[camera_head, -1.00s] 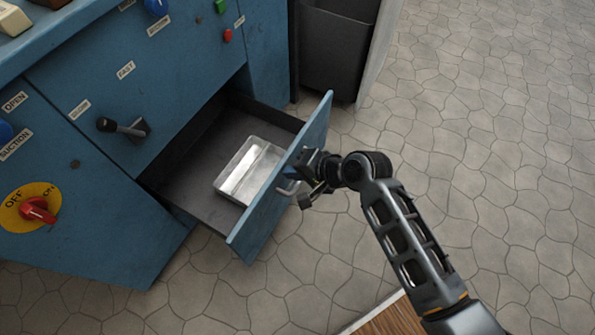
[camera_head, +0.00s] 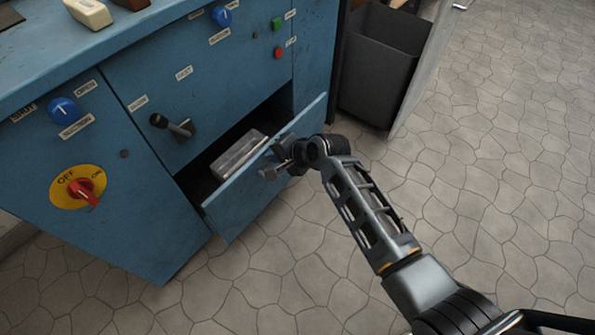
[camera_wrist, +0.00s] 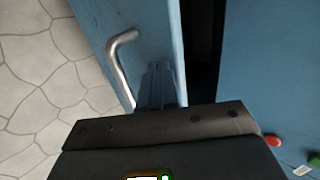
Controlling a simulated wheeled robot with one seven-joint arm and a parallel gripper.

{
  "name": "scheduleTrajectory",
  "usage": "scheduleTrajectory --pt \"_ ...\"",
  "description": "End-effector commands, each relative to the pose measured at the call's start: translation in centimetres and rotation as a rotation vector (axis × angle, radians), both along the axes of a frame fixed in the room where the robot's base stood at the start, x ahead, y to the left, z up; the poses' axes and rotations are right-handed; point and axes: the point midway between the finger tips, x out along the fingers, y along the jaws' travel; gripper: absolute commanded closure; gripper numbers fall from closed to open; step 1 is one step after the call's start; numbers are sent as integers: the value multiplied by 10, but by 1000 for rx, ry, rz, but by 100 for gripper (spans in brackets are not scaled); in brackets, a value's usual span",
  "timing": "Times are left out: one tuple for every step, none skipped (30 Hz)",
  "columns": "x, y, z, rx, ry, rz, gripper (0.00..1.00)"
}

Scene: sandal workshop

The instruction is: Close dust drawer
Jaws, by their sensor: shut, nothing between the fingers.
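The blue dust drawer (camera_head: 250,192) is partly open in the front of the blue machine, with a clear tray (camera_head: 238,155) lying inside. Its front panel (camera_wrist: 125,35) and bent metal handle (camera_wrist: 116,60) show in the wrist view. My gripper (camera_head: 277,163) is at the outer face of the drawer front, beside the handle. In the wrist view, my gripper's fingers (camera_wrist: 158,85) are together, pointing at the panel, with nothing between them. I cannot tell for sure whether the fingertips touch the panel.
The blue machine (camera_head: 100,190) carries a black lever (camera_head: 172,126), a red rotary switch (camera_head: 82,190) and several buttons. A dark bin (camera_head: 375,65) stands to the right of the drawer. The tiled floor (camera_head: 480,170) in front and to the right is clear.

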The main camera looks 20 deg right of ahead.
Motion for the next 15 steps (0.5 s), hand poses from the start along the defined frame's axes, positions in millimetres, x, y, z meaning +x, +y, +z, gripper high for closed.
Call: scheduleTrajectory --pt "14 9 -2 -2 -3 4 100" --pt "21 13 -2 -2 -3 4 100" --pt "30 18 -2 -1 -3 3 100" --pt "36 22 -3 -1 -2 4 100" --pt "42 25 -3 -1 -2 4 100" --pt "50 30 -3 0 -2 3 100" --pt "55 33 -4 -1 -2 3 100" --pt "61 36 -3 -2 -3 3 100" --pt "67 39 -4 -1 -2 2 100" --pt "72 42 -3 0 -2 1 100" --pt "76 45 -4 0 -1 2 100" --pt "81 48 -3 0 -1 2 100" --pt "85 50 -3 0 -1 2 100" --pt "88 51 -3 0 -1 2 100" --pt "92 54 -3 0 0 1 100"
